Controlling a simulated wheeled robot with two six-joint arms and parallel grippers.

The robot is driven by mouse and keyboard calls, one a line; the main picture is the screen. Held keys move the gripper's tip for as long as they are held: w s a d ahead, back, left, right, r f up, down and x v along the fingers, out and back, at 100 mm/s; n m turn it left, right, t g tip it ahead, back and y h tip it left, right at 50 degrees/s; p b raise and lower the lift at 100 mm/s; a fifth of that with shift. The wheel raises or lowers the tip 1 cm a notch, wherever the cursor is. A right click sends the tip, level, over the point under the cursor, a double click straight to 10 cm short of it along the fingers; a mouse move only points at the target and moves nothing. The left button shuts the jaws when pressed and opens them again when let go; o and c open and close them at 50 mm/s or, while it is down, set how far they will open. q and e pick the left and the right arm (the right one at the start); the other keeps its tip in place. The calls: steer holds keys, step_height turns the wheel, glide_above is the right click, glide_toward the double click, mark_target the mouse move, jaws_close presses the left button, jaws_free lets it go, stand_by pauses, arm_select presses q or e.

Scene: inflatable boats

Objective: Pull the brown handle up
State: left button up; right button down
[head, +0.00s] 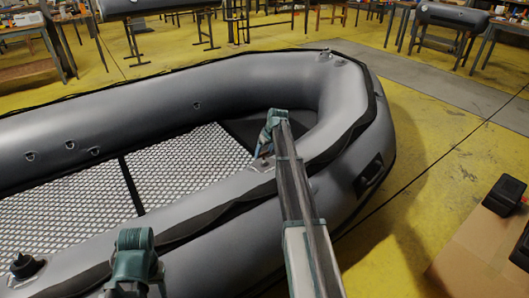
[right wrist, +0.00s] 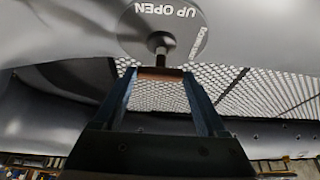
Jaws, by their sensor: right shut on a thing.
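The brown handle (right wrist: 160,74) shows in the right wrist view as a short brown bar between my fingertips. It sits at the end of a dark round stem (right wrist: 161,43) on the grey boat wall, beside a round label reading "UP OPEN", seen upside down. My right gripper (right wrist: 158,77) is shut on the handle, with one finger at each end of it. In the head view the right gripper (head: 264,152) points down at the inner side of the boat's near tube; the handle is too small to make out there. My left gripper's fingers are not visible.
The grey inflatable boat (head: 140,97) fills the left and middle, with a mesh-patterned floor (head: 185,160). A black fitting (head: 25,265) stands on its near tube. A cardboard box (head: 480,250) with black items is at right.

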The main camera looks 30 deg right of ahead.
steer(key=shift+w+r+p, duration=0.2)
steer(key=shift+r+p, duration=0.5)
steer(key=shift+r, duration=0.4)
steer(key=shift+f, duration=0.2)
jaws_free()
steer(key=shift+r, duration=0.1)
steer(key=shift+r, duration=0.1)
steer(key=p+v, duration=1.2)
steer(key=v, duration=0.1)
steer(key=shift+r+p, duration=0.3)
steer(key=shift+r, duration=0.05)
steer(key=shift+s, duration=0.1)
